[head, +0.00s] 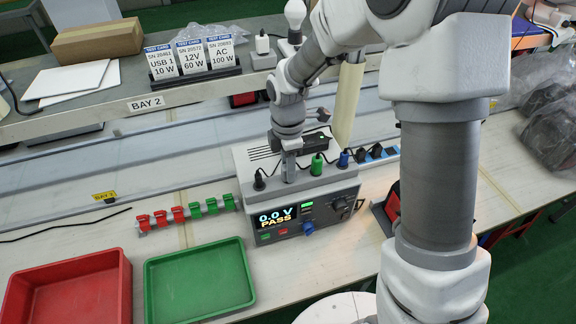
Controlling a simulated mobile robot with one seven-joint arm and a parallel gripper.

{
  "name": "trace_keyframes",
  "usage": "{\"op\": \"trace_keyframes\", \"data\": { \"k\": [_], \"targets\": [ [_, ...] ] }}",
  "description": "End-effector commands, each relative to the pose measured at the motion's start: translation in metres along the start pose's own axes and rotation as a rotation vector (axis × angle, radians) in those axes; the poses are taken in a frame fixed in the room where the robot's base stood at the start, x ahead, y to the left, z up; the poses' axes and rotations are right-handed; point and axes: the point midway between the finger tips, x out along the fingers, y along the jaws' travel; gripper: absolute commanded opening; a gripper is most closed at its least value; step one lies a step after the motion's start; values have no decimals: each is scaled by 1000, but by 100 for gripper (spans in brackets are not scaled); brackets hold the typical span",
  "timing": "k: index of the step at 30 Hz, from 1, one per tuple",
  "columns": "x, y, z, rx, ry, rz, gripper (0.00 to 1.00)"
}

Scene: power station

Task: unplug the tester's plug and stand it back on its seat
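The tester (285,222) is a grey box on the bench, and its display reads 0.0 V and PASS. My gripper (289,174) points down at the tester's top, its narrow grey fingers close together. Whether they hold a plug cannot be seen. A green plug (317,166) stands upright just right of the gripper, with a black cable. A blue plug (343,159) and a black plug (361,155) stand further right. Another black plug (259,181) stands left of the gripper. Which plug is the tester's and which seat is its own cannot be told.
A red tray (123,290) and a green tray (150,290) lie at front left. A strip of red and green clips (187,212) lies left of the tester. The shelf (190,94) behind carries test cards (193,58), a cardboard box (97,40) and a white device (262,44).

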Motion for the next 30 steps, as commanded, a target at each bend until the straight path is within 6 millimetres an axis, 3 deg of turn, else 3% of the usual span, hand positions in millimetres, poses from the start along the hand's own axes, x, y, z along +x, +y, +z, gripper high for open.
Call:
{"op": "trace_keyframes", "data": {
  "k": [1,4,13,17,30],
  "targets": [
    [0,0,0,0,0,0,47],
    [0,0,0,0,0,0,64],
    [-1,0,0,0,0,0,64],
    [-12,1,0,0,0,4,64],
    [-112,1,0,1,-1,7,64]
  ]
}}
